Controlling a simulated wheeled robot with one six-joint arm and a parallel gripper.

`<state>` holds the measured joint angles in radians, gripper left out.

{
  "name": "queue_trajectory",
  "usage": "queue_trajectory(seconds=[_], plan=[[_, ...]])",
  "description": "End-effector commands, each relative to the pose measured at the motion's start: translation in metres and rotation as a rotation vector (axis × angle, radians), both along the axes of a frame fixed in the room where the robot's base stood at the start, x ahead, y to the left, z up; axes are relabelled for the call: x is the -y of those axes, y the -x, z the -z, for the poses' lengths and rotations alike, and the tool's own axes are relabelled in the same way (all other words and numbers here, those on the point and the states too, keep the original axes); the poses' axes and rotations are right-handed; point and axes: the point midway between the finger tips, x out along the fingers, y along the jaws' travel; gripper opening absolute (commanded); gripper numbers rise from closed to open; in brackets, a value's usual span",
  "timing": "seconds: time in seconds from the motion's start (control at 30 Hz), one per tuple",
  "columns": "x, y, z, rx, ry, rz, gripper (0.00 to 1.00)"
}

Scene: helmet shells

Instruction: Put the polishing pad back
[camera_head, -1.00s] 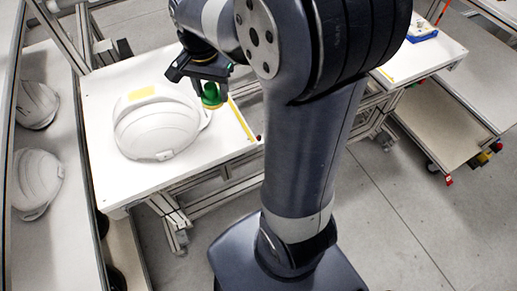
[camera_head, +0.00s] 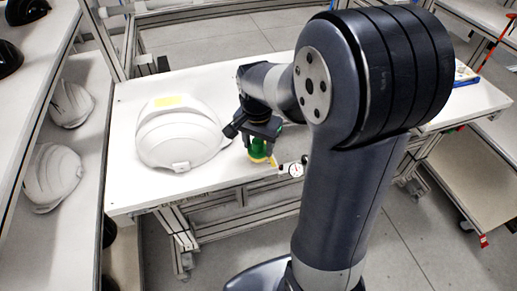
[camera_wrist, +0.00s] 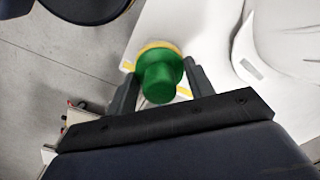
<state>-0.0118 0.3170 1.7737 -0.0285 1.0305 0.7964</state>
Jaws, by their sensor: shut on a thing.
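The polishing pad has a green knob-like body and a yellow rim (camera_head: 257,152). It is between the fingers of my gripper (camera_head: 258,140), at the right of the white helmet shell on the bench. In the wrist view the green pad (camera_wrist: 161,80) sits between both dark fingers, and my gripper (camera_wrist: 160,88) is shut on it. The pad is upright, close to the bench top; whether it touches the surface I cannot tell. The helmet shell (camera_head: 180,138) has a yellow patch (camera_head: 170,101) on its top.
The white bench (camera_head: 145,190) has its front edge just below the pad. A small dial gauge (camera_head: 296,170) is right of the pad. A blue item (camera_head: 464,76) lies at the bench's far right. More white shells (camera_head: 52,177) stand on the left shelf. Free bench top lies behind the shell.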

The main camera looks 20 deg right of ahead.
Motion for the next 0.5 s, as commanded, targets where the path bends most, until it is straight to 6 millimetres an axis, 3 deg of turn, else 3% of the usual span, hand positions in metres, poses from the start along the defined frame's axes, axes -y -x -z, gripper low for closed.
queue_trajectory(seconds=[0.13,0.5], plan=[[0.000,0.000,0.017,-0.001,0.000,0.000,0.25],[0.000,0.000,0.022,0.000,0.000,0.000,0.25]])
